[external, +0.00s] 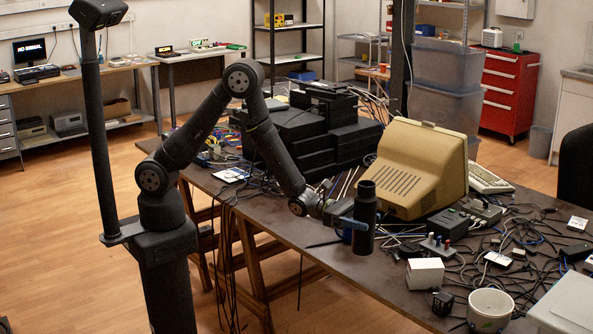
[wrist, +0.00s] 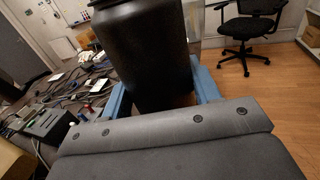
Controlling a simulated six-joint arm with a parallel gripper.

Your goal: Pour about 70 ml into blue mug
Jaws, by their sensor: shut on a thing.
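My gripper (external: 358,223) has blue fingers and is shut on a dark, nearly black bottle (external: 364,244). The bottle is upright, held over the front edge of the table in the external view. In the wrist view the bottle (wrist: 145,50) fills the top middle between the two blue fingers (wrist: 157,97). Its contents cannot be seen. I cannot make out a blue mug for certain in either view; the blue patch beside the bottle may be only a finger.
The table (external: 395,292) carries a beige monitor (external: 420,160) behind the bottle and a stack of black boxes (external: 300,135). A white box (external: 425,273), a white tub (external: 490,308) and many tangled cables lie to the right. Wooden floor is clear in front.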

